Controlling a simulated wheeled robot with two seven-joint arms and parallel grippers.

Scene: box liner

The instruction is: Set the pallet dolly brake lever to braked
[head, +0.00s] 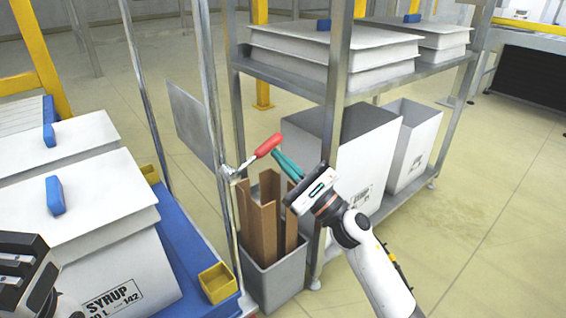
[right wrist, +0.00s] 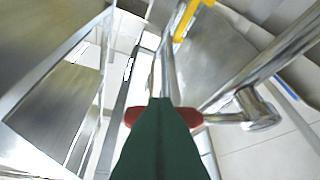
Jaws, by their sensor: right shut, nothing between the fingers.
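The brake lever (head: 268,145) has a red grip on a short metal rod, which joins an upright metal post (head: 222,130) of the blue pallet dolly (head: 190,235). The rod slants up to the right from its pivot. My right gripper (head: 276,154) has its teal fingers shut and empty, with the tips at the red grip. In the right wrist view the shut fingers (right wrist: 162,102) cover the middle of the red grip (right wrist: 191,117); whether they touch it I cannot tell. The pivot (right wrist: 256,108) shows at right. My left gripper (head: 25,275) is partly in view at lower left.
White lidded syrup boxes (head: 110,270) and a yellow bin (head: 217,283) stand on the dolly. A grey bin (head: 275,285) with brown cardboard pieces (head: 263,215) stands below the lever. A metal rack (head: 335,90) with white boxes stands close behind my right gripper. Floor at right is clear.

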